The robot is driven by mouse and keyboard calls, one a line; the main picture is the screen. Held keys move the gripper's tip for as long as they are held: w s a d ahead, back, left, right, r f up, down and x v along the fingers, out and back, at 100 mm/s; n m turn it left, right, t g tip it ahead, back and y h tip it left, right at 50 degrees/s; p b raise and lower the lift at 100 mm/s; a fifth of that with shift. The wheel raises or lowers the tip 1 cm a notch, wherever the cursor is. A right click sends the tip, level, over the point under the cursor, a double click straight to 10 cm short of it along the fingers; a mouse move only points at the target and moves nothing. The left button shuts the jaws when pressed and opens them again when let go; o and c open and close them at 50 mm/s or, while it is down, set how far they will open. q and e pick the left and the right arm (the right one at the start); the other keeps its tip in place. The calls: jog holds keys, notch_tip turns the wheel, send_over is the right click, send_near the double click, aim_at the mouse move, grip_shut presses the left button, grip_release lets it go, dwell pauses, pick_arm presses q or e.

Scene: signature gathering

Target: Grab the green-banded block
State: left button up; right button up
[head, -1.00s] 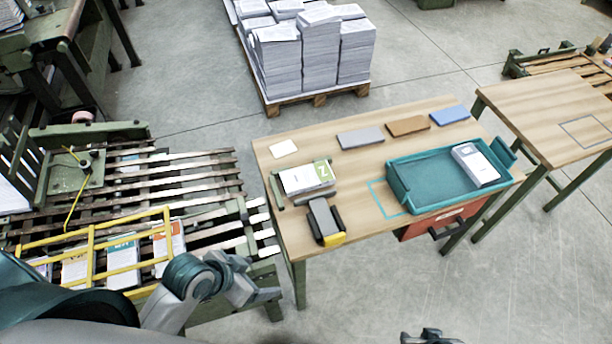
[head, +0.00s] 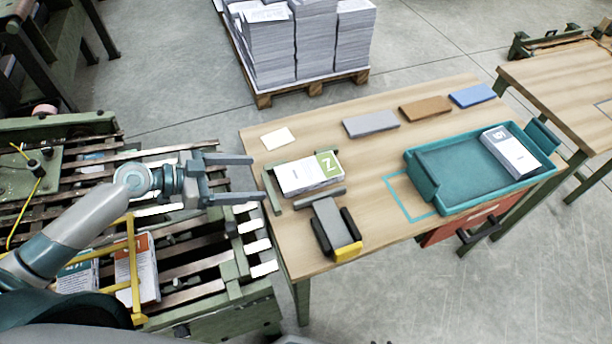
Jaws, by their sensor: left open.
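The green-banded block (head: 300,176) is a white block with a green end marked with a pale letter. It lies on the wooden table (head: 372,167) near its left end, between low dark green rails. My left gripper (head: 258,178) is open and empty. Its two fingers point right toward the block, with the tips just left of it and apart from it. My right gripper does not show clearly.
A grey and black holder with a yellow end (head: 335,230) stands in front of the block. A teal tray (head: 450,181) holding a white block (head: 511,152) is at the right. Grey (head: 371,124), brown (head: 426,107) and blue (head: 472,95) pads lie behind. A slatted conveyor (head: 190,268) adjoins at left.

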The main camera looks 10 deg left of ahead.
pick_arm(q)
jog(key=shift+w+a+r, duration=0.1)
jog(key=shift+w+a, duration=0.35)
jog(key=shift+w, duration=0.05)
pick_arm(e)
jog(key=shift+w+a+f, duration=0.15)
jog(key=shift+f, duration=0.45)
pick_arm(q)
jog(key=shift+d, duration=0.15)
jog(key=p, duration=0.3)
send_near(306, 171)
jog(key=shift+w+d, duration=0.15)
jog(key=p+x, duration=0.1)
jog(key=x, duration=0.3)
jog(key=shift+w+d+f, duration=0.15)
jog(key=shift+d+f, duration=0.05)
jog(key=shift+f, duration=0.05)
jog(key=shift+w+d+f, duration=0.1)
jog(key=shift+d+f, duration=0.1)
jog(key=shift+d, duration=0.05)
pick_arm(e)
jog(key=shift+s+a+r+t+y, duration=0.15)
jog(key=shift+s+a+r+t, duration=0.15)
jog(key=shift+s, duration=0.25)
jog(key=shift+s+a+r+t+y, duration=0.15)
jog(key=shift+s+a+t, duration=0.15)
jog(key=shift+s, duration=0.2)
